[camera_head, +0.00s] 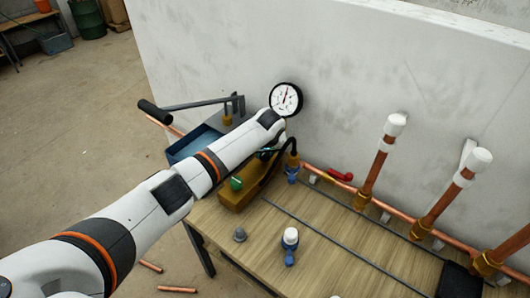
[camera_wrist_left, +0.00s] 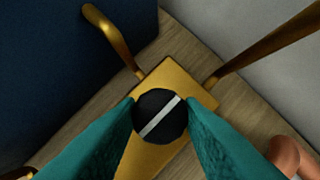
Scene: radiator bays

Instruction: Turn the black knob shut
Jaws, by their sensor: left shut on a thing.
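The black knob (camera_wrist_left: 160,115) with a white stripe sits on a brass block (camera_wrist_left: 180,78) in the left wrist view. The stripe runs diagonally, from lower left to upper right. The teal fingers of my left gripper (camera_wrist_left: 160,118) are on both sides of the knob, shut on it. In the head view my left gripper (camera_head: 266,151) is at the brass block (camera_head: 230,201), largely behind my arm; I cannot make out the black knob there. A green knob (camera_head: 236,183) shows on the block's near end. My right gripper is not in view.
A pressure gauge (camera_head: 286,99) is on the wall behind. Copper pipes (camera_head: 376,168) with white caps stand at the right. A blue tray (camera_head: 190,142) is left of the block. A white-capped blue valve (camera_head: 290,240) and a grey knob (camera_head: 240,234) are on the wooden bench (camera_head: 345,245).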

